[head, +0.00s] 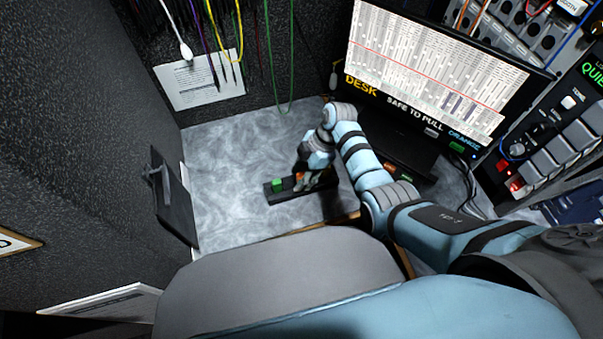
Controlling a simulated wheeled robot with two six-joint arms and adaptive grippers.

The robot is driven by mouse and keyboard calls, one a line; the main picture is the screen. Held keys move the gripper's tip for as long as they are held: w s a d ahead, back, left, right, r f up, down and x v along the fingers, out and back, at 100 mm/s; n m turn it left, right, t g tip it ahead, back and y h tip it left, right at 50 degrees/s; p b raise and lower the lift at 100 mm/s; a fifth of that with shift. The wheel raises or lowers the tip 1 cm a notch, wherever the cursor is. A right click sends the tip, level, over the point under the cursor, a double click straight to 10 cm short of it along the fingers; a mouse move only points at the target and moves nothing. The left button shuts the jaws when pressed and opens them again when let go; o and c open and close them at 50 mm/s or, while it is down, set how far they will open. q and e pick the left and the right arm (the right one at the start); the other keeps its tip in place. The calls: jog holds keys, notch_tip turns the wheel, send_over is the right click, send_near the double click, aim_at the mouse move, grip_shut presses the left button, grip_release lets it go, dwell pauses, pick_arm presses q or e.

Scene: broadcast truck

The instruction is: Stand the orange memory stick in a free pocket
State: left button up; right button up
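A low black holder (283,197) lies on the grey desk, with a green block or stick (277,185) standing at its left end. A small orange piece (299,176), seemingly the orange memory stick, shows at my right gripper (305,182). The gripper points down over the middle of the holder. Its fingers are small, dark and partly hidden by my wrist, so I cannot tell whether they close on the orange piece or whether it sits in a pocket. The holder's right part is partly covered by my arm. My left gripper is out of view.
A monitor (425,70) reading "SAFE TO PULL ORANGE" stands at the back right, with a dark device (400,150) below it, partly behind my arm. A dark tablet-like panel (174,198) is at left. Cables (288,60) hang at the back. The desk (225,160) left of the holder is clear.

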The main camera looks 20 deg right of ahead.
jog(key=shift+r, duration=0.1)
jog(key=v, duration=1.2)
